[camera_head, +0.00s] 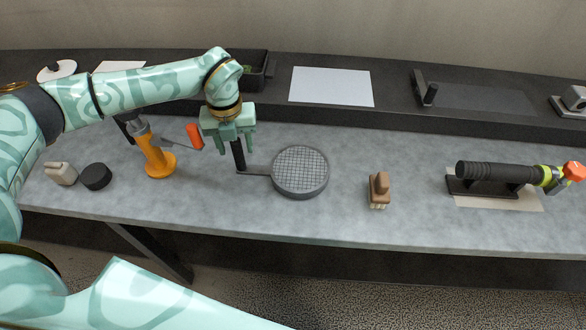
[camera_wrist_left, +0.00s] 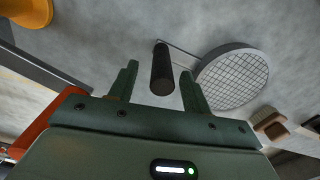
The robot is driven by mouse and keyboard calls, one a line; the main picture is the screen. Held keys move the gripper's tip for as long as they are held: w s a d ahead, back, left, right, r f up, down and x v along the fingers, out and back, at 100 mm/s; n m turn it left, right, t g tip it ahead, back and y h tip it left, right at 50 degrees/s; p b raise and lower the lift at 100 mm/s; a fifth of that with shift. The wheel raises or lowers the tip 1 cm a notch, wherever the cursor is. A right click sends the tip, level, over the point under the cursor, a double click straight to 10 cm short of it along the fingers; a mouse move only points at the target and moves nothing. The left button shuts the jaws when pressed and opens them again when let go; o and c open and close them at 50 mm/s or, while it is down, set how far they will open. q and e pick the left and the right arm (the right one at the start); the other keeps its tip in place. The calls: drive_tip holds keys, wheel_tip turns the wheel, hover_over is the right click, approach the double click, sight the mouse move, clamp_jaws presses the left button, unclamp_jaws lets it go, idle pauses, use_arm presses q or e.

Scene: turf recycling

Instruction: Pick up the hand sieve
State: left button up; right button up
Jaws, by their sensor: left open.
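The hand sieve (camera_head: 300,172) lies on the grey table, a round grey frame with a mesh. Its black handle (camera_head: 238,155) points left in the head view, joined to the frame by a thin neck. My left gripper (camera_head: 230,146) is open, above the handle. In the left wrist view the handle (camera_wrist_left: 162,72) shows between the two fingers of the gripper (camera_wrist_left: 158,82), with a gap on both sides, and the sieve's mesh (camera_wrist_left: 235,78) is to the right. I cannot tell the exact height of the fingers over the handle. My right gripper does not show.
An orange stand (camera_head: 157,160) with an orange-handled tool (camera_head: 195,137) is just left of the gripper. A brown brush (camera_head: 379,190) lies right of the sieve. A black cylindrical tool (camera_head: 495,172) lies far right. A dark raised shelf (camera_head: 330,115) runs behind.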

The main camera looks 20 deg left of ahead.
sight(238, 152)
use_arm(q)
drive_tip(key=f, duration=0.3)
drive_tip(key=shift+w+f+b, duration=0.2)
drive_tip(key=shift+f+b, duration=0.1)
drive_tip(key=shift+f, duration=0.05)
drive_tip(key=shift+r, duration=0.1)
clamp_jaws()
